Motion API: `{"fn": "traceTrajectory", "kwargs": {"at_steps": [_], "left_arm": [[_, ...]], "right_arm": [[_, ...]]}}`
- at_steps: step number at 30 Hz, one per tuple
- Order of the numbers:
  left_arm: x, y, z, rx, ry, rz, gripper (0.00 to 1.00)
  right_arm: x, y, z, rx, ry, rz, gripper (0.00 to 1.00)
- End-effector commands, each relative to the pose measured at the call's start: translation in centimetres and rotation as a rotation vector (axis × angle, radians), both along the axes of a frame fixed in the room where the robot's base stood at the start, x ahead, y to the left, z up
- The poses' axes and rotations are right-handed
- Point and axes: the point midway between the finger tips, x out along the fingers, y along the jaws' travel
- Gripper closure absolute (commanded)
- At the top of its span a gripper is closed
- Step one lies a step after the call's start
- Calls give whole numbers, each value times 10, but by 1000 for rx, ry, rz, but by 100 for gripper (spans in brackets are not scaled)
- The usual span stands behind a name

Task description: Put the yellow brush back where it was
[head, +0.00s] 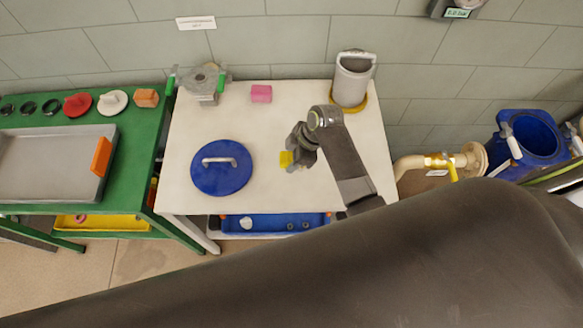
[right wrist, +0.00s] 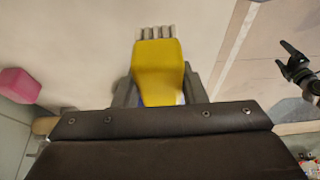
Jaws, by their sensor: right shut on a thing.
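The yellow brush (head: 286,159) shows in the head view above the white table (head: 190,130), just right of the blue round lid. My right gripper (head: 293,158) is shut on it. In the right wrist view the yellow brush (right wrist: 158,68) sits between the two fingers, its pale bristles pointing away from the wrist. Whether it touches the table is hard to tell. My left gripper (right wrist: 284,56) shows at the right edge of the right wrist view, away from the table, its fingers apart and empty. It is not seen in the head view.
A blue lid with a handle (head: 221,167), a pink block (head: 261,93), a metal valve part (head: 205,80) and a grey container (head: 351,80) on a yellow base stand on the table. A green bench (head: 135,140) with a grey tray adjoins at left. A blue bin (head: 323,222) is below.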

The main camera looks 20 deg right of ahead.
Motion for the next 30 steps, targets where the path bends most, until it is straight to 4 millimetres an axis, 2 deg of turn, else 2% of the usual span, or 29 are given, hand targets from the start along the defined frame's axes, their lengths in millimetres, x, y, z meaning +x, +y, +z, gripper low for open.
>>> {"fn": "traceTrajectory", "kwargs": {"at_steps": [3,10,18,30], "left_arm": [[0,0,2,0,0,0,13],[0,0,3,0,0,0,13],[0,0,3,0,0,0,13],[1,0,2,0,0,0,13]], "right_arm": [[0,0,-18,-1,2,-1,86],[1,-1,-36,-1,-2,-1,86],[1,-1,-67,-2,-3,-2,86],[1,-1,-73,-1,-4,-2,86]]}}
